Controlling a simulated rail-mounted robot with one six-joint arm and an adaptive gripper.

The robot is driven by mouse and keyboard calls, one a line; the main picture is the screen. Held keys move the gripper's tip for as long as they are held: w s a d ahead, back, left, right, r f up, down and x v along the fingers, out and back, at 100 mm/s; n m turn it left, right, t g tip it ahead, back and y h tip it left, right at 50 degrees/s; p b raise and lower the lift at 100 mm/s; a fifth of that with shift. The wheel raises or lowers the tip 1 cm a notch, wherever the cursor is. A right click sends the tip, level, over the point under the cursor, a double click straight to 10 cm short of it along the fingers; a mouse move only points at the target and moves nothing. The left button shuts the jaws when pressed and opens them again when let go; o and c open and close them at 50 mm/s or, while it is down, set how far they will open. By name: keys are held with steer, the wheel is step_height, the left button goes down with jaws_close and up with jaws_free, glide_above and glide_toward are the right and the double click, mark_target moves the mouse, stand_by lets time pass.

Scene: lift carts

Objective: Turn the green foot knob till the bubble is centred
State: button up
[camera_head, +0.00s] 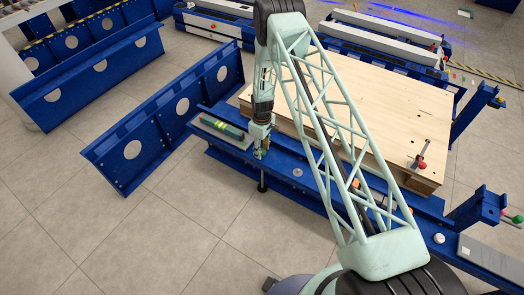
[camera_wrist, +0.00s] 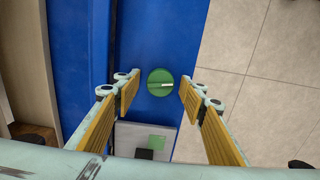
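The green foot knob (camera_wrist: 160,82) is a round disc with a white mark pointing right, on the blue beam (camera_wrist: 151,30). My gripper (camera_wrist: 160,94) is open around it, one yellow-padded finger on each side with a gap to the knob. In the head view my gripper (camera_head: 260,146) points down over the beam, above a dark foot (camera_head: 262,184), and mostly hides the knob. A level with a green and yellow vial (camera_head: 222,126) lies on a pale plate left of my gripper. The bubble is too small to place. The plate (camera_wrist: 126,138) shows partly in the wrist view.
A wooden deck (camera_head: 350,105) lies behind the beam, with a red-knobbed lever (camera_head: 422,163) on its right. A blue panel with round holes (camera_head: 150,135) stands to the left. Tiled floor (camera_head: 170,225) is free in front.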

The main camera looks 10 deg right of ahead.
steer(key=shift+r, duration=0.1)
step_height(320, 180, up, 12)
stand_by(1.2)
stand_by(0.6)
